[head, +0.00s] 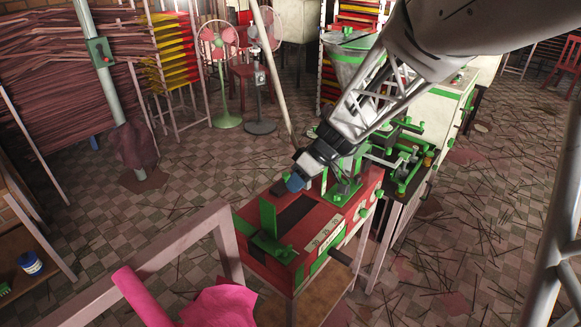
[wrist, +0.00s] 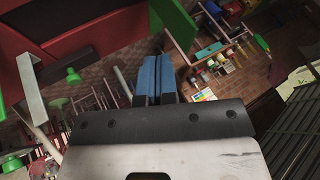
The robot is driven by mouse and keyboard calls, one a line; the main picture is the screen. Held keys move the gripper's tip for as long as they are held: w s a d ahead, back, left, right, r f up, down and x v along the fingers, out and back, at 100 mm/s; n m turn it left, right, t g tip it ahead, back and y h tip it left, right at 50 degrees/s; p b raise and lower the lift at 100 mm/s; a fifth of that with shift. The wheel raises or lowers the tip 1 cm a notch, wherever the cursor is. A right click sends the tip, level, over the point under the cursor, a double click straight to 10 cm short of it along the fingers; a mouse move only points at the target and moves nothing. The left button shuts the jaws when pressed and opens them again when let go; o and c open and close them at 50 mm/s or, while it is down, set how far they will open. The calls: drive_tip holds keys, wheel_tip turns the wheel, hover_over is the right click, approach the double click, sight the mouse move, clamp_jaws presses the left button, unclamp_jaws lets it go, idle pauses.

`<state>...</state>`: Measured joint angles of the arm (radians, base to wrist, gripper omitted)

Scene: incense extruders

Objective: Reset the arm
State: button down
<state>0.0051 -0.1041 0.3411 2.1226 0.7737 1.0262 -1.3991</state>
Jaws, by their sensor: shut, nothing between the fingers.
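My gripper (head: 293,183) is at the end of my arm, which reaches in from the top right in the head view. Its blue fingertips are just over the top of the red and green machine (head: 302,222); I cannot tell if they touch it. In the wrist view my gripper (wrist: 157,72) shows its two blue fingers side by side, closed together with nothing between them. The red and green machine (wrist: 80,22) fills the upper left of the wrist view.
Green levers and clamps (head: 405,150) stand close to my arm on the right. A cream and green machine (head: 440,105) is behind. A pinkish frame (head: 180,240) and a magenta cloth (head: 222,306) are in front. Two fans (head: 262,95) stand farther back. Open tiled floor lies left.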

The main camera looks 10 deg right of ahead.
drive_tip(key=shift+s, duration=0.1)
drive_tip(key=s+d+r+m+t+h, duration=0.1)
drive_tip(key=s+d+r+m+h, duration=0.1)
drive_tip(key=s, duration=0.6)
drive_tip(key=s+d+r+m+t+h, duration=0.1)
drive_tip(key=s+d+r+m+h, duration=0.2)
drive_tip(key=s, duration=0.6)
drive_tip(key=s+d+r+m+t+h, duration=0.1)
drive_tip(key=s+d+r+m+h, duration=0.1)
drive_tip(key=s+d+r+m, duration=0.3)
drive_tip(key=s+r, duration=0.1)
drive_tip(key=s, duration=0.2)
drive_tip(key=shift+s+d+h, duration=0.3)
drive_tip(key=shift+s+d, duration=0.05)
drive_tip(key=shift+s, duration=0.05)
drive_tip(key=shift+r, duration=0.1)
idle(1.5)
